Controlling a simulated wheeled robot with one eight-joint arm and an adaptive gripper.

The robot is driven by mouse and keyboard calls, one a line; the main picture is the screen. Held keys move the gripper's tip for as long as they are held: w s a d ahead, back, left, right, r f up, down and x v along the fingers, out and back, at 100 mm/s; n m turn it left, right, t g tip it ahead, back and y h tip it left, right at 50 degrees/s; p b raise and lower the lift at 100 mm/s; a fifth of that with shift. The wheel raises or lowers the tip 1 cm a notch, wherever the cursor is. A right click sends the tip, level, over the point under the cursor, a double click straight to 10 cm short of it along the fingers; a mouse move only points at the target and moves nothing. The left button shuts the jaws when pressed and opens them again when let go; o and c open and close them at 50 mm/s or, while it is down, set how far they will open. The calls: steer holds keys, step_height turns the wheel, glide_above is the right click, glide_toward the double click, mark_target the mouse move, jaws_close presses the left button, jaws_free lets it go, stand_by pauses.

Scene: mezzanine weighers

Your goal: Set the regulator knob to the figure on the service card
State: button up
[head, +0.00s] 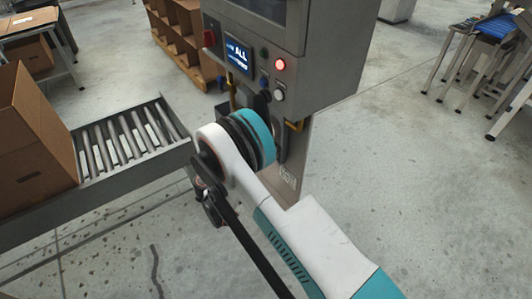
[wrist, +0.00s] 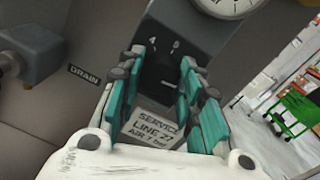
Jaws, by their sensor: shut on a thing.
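In the wrist view my gripper (wrist: 161,66) has its two teal-padded fingers on either side of the regulator knob (wrist: 158,76), a dark knob on a dark plate, and is shut on it. The figures 4 and what looks like 6 show on the plate (wrist: 163,44) above the knob. A short white mark shows low on it. The white service card (wrist: 154,124) is below, tilted and partly covered by the gripper; it reads "SERVICE LINE 27", with "AIR 7 bar" smaller and blurred.
A round gauge (wrist: 228,4) is at the top of the wrist view, and a "DRAIN" label (wrist: 84,75) is at left. The grey machine cabinet (head: 330,60) has a lit screen (head: 238,55) and a red lamp (head: 280,64). A roller conveyor (head: 125,140) with a carton (head: 35,130) stands left.

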steer(key=shift+m, duration=0.6)
steer(key=shift+f, duration=0.1)
steer(key=o, duration=1.1)
steer(key=v, duration=1.2)
